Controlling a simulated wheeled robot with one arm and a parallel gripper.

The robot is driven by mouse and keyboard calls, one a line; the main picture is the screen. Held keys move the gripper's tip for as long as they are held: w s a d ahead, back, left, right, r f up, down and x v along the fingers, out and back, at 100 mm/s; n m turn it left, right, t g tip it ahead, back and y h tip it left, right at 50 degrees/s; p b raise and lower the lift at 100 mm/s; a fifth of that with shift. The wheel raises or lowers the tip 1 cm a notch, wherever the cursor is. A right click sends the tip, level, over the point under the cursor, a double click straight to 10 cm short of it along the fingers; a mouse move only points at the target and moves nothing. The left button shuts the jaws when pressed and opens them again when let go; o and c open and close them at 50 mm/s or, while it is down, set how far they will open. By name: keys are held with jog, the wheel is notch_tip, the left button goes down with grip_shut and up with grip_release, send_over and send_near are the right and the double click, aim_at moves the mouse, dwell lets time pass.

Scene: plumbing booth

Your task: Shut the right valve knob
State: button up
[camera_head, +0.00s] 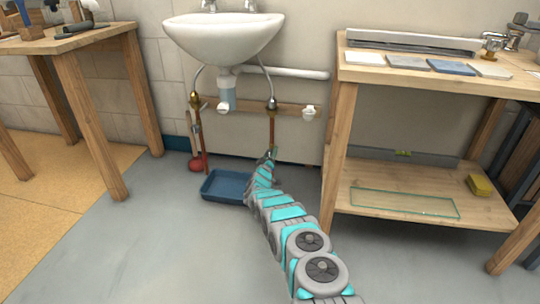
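The right valve knob (309,113) is a small white knob under the right side of the sink, in front of a wooden rail. The left valve knob (223,108) is also white and sits beside the left pipe. My arm reaches forward from the bottom right. My gripper (271,153) is small in the view, below the rail and in front of or near the lower copper pipe. It is apart from the right knob, lower and to its left. Its fingers are too small to tell open from shut.
The white sink (224,36) hangs above. A wooden shelf bench (345,150) stands close on the right; a wooden table (90,120) stands left. Floor at front left is clear.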

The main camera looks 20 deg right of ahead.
grip_shut()
dwell(0.3)
jog(key=shift+m, duration=0.3)
jog(key=m+p, duration=0.1)
jog(key=m, duration=0.3)
jog(key=shift+m, duration=0.3)
jog(key=m+p, duration=0.1)
jog(key=m, duration=0.3)
jog(key=shift+r+m, duration=0.1)
jog(key=shift+m, duration=0.2)
jog(key=m, duration=0.2)
jog(key=shift+m+p, duration=0.3)
jog(key=shift+p, duration=0.05)
jog(key=m+p, duration=0.1)
jog(key=m, duration=0.3)
jog(key=shift+p, duration=0.35)
jog(key=shift+m, duration=0.7)
